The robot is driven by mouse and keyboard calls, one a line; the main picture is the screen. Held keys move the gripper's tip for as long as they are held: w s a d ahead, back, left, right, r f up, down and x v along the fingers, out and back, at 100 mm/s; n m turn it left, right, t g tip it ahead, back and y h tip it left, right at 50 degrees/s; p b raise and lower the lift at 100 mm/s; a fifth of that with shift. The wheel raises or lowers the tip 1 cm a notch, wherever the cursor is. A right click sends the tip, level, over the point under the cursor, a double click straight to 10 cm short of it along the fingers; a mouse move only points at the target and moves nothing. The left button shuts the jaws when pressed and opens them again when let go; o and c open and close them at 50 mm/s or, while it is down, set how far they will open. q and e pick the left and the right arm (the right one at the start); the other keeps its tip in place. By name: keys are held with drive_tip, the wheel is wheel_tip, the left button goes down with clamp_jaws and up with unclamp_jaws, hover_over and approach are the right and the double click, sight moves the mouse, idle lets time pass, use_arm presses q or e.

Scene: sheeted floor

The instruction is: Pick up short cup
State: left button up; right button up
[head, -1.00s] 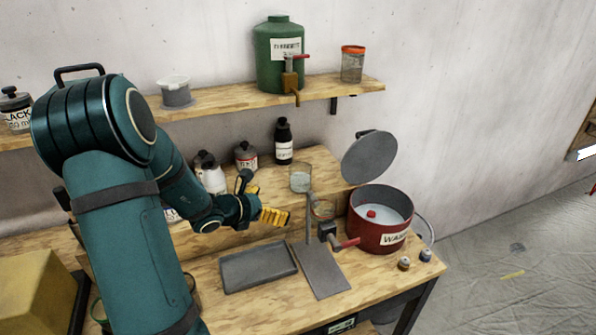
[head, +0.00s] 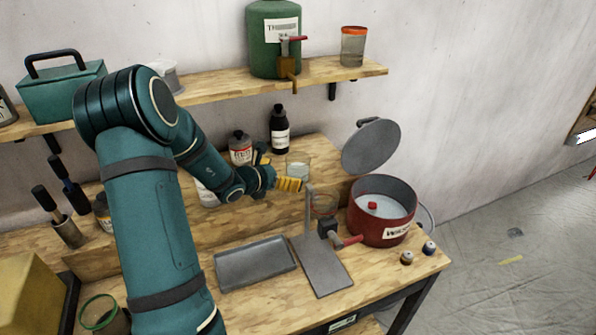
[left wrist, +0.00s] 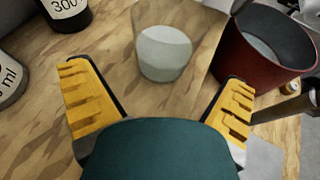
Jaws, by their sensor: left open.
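A short clear cup (head: 299,165) with pale contents stands upright on the raised wooden shelf of the bench, left of the red pot. It also shows in the left wrist view (left wrist: 164,54), just beyond the fingers. My left gripper (head: 290,184) is at the near side of the cup, partly in front of its lower part. In the left wrist view my left gripper (left wrist: 156,82) has its yellow fingers spread wide and nothing between them; the cup lies ahead, roughly centred. My right gripper is not in view.
The red pot (head: 366,231) with raised lid (head: 371,146) stands right of the cup. A metal stand (head: 322,265) with a ring is in front. A grey tray (head: 255,264) lies nearer.

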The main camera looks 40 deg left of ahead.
sight(291, 172)
use_arm(q)
drive_tip(key=x, duration=0.5)
drive_tip(key=shift+w+d, duration=0.2)
drive_tip(key=shift+w, duration=0.15)
drive_tip(key=c, duration=1.3)
